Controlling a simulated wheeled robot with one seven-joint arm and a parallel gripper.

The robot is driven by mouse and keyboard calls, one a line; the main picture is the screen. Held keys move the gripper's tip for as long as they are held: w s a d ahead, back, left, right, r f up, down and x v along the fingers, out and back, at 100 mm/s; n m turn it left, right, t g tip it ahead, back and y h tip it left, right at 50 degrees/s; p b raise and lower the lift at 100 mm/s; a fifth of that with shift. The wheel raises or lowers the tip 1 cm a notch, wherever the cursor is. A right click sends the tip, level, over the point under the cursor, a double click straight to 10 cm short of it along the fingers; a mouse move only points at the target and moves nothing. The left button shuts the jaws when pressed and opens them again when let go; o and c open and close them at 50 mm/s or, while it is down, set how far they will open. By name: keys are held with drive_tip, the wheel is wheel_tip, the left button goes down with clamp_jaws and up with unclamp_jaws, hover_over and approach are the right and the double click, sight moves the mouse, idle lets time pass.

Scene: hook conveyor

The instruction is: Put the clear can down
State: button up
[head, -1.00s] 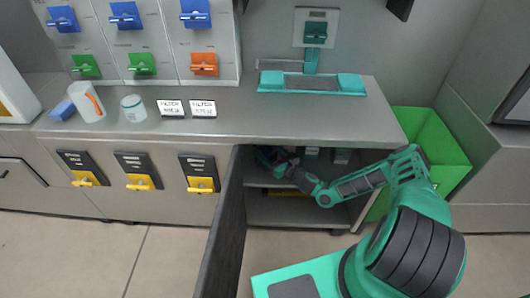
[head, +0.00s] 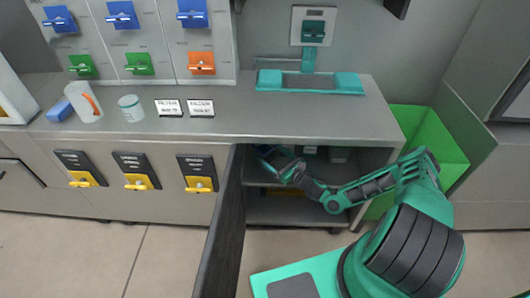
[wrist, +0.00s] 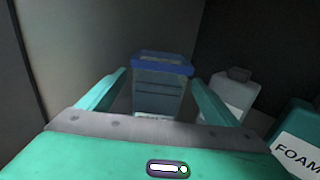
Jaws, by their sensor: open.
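A clear can with a blue rim (wrist: 160,88) stands upright in the wrist view, inside the dim cabinet. My gripper (wrist: 160,92) is open, with one teal finger on each side of the can and a small gap showing beside it. In the head view my gripper (head: 268,158) reaches into the open cabinet at its left side, on the upper shelf. There the can is mostly hidden by the arm and the shadow; only a bit of blue shows. The contact between the can's base and the shelf is hidden.
A white bottle (wrist: 230,92) and a teal container marked FOAM (wrist: 298,140) stand right of the can. The cabinet's side wall is close on the left. The open cabinet door (head: 222,235) juts forward. A green bin (head: 435,140) stands right of the cabinet.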

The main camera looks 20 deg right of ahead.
drive_tip(key=v, duration=0.7)
drive_tip(key=shift+s, duration=0.15)
